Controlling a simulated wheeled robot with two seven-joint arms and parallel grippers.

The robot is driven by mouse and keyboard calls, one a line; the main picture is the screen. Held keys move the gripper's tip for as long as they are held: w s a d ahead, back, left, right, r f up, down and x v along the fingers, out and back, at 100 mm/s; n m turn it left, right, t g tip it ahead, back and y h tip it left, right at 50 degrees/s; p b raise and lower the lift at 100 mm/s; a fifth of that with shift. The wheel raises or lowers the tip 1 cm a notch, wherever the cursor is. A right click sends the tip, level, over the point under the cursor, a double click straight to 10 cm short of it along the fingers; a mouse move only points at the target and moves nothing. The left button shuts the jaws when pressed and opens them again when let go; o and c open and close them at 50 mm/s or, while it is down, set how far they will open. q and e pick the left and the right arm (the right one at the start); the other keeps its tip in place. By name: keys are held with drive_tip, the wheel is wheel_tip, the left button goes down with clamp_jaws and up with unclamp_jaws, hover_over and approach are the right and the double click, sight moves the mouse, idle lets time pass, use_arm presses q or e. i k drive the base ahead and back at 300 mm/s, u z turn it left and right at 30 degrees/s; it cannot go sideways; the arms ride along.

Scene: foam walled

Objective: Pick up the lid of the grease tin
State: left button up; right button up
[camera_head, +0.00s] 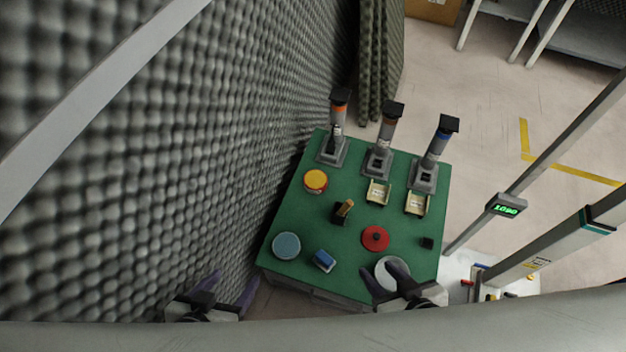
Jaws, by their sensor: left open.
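A red round lid with a black knob (375,238) lies on the green table, right of its middle. A round tin with a yellow top and red side (316,180) stands at the back left. I cannot tell for sure which of these belongs to the grease tin. My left gripper (230,290) is open and empty, off the table's front left edge. My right gripper (388,282) is at the front right edge, over a white round dish (383,266) that it partly hides. Its fingers look spread, in front of the red lid.
On the green table (290,216) are a blue-grey disc (286,245), a blue block (324,260), a black holder (340,213), two small trays (378,192) and three dispensers (380,158). A foam wall (200,140) closes the left side.

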sight(374, 239)
drive_tip(key=z, duration=0.85)
